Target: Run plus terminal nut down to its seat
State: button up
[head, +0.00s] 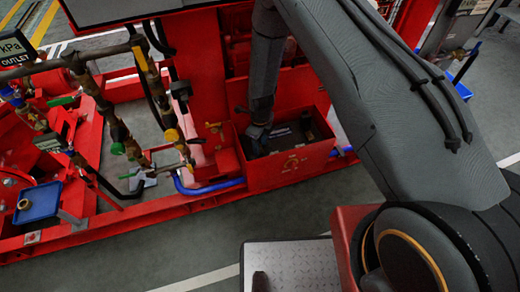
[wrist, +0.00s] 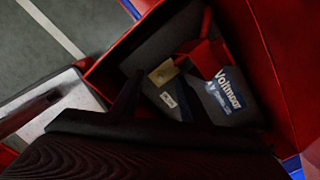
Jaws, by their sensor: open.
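The battery (head: 300,134) sits inside an open red box in the head view. My gripper (head: 256,142) points down into the left part of the box and is open. A dark finger (wrist: 126,97) shows beside the battery's left side in the wrist view. I see nothing held, and contact cannot be told.
The red box walls (head: 290,171) stand close around my gripper. A red frame with pipes, valves and gauges (head: 45,141) fills the left. A blue tray (head: 38,203) with a brass-coloured part sits at far left. A blue hose (head: 210,188) runs left of the box.

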jog(key=shift+r+p, duration=2.05)
jog(key=shift+r, duration=1.45)
jog(key=s+d+r+n, duration=0.2)
jog(key=d+r+n, duration=0.15)
jog(key=r, duration=0.35)
jog(key=s+d+r+n, duration=0.15)
jog(key=r+n, duration=0.25)
jog(key=r, duration=0.4)
jog(key=s+d+r+n, duration=0.1)
jog(key=d+r+n, duration=0.3)
jog(key=r, duration=0.3)
jog(key=s+d+r+n, duration=0.4)
jog(key=s+r+n, duration=0.2)
jog(key=s, duration=0.3)
jog(key=s+d+r+n, duration=0.4)
jog(key=s+r+n, duration=0.3)
jog(key=s+r, duration=0.1)
jog(key=shift+s+r, duration=0.2)
jog(key=shift+s, duration=0.45)
